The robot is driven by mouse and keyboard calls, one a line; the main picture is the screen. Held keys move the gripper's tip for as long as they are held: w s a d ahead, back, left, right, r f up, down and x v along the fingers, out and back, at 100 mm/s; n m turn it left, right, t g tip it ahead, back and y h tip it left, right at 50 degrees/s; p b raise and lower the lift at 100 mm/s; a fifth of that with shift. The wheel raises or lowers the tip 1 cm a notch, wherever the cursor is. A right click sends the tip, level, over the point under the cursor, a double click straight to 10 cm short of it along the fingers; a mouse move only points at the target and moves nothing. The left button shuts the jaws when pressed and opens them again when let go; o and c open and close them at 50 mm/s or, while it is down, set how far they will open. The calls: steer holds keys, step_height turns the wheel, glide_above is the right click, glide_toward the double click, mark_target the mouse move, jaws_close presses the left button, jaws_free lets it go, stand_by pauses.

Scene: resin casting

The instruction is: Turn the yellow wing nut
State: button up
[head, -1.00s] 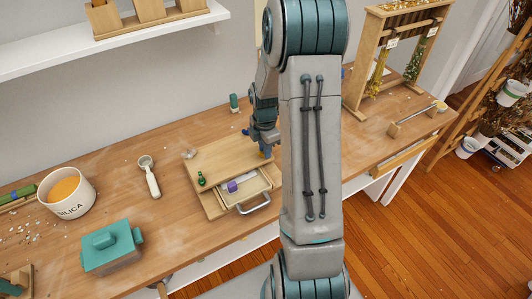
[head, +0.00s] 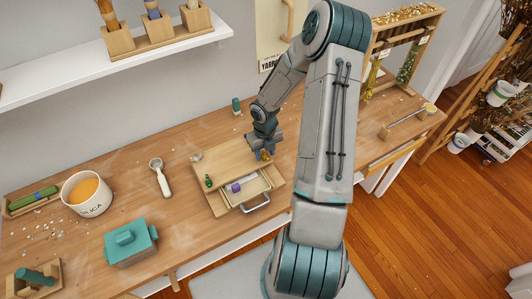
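The yellow wing nut (head: 265,156) shows as a small yellow shape at the right side of the wooden box top (head: 235,157). My gripper (head: 263,150) points down from above, with its fingertips right at the wing nut and partly hiding it. The view is too small to tell whether the fingers touch or grip it. A small green piece (head: 208,181) stands at the left of the same box top.
A white scoop (head: 161,178), a silica tub (head: 87,194) and a teal-lidded box (head: 131,242) stand to the left. A small teal bottle (head: 236,105) stands behind.

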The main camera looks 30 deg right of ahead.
steer(key=shift+r, duration=0.1)
steer(key=shift+r, duration=1.65)
